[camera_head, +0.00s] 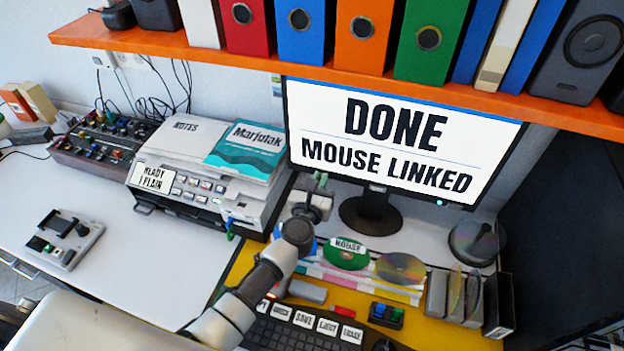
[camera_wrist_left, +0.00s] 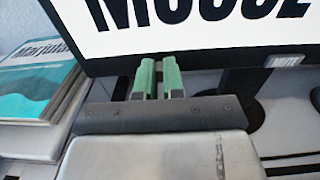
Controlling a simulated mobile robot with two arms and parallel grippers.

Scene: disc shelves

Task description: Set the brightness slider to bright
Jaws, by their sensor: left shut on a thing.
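The monitor (camera_head: 405,140) stands at the back and shows "DONE" and "MOUSE LINKED". My left gripper (camera_head: 320,181) is at the lower left edge of the monitor, its green fingertips pointing up to the dark bezel. In the left wrist view the two green fingers (camera_wrist_left: 158,72) stand close together with a narrow gap, against the lower bezel (camera_wrist_left: 215,63). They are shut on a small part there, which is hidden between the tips. I cannot make out a brightness label or the slider's position. My right gripper is not in view.
A printer (camera_head: 190,200) with a teal book (camera_head: 245,150) is left of my arm. The orange shelf (camera_head: 200,52) with binders hangs above. A keyboard (camera_head: 300,330), discs (camera_head: 400,268) and a disc rack (camera_head: 497,300) lie in front. The white desk (camera_head: 150,270) at left has free room.

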